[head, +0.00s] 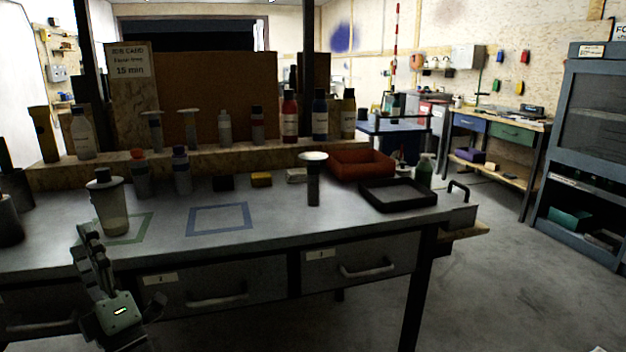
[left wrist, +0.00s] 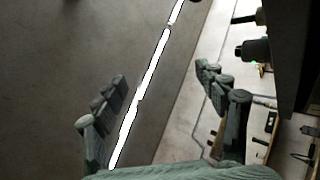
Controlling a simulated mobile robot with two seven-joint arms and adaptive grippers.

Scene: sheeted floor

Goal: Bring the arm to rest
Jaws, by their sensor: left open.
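My left gripper (head: 86,238) is in front of the workbench's left part in the head view, with its fingers pointing up. It is open. In the left wrist view its two fingers (left wrist: 162,75) stand well apart with nothing between them. I cannot tell how far the fingers are from the bench's front edge. My right gripper is not in view.
The grey bench top (head: 275,228) has drawers with handles below. A blue square outline (head: 218,219) is empty. Bottles line a raised shelf. Floor (head: 500,290) at right is clear.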

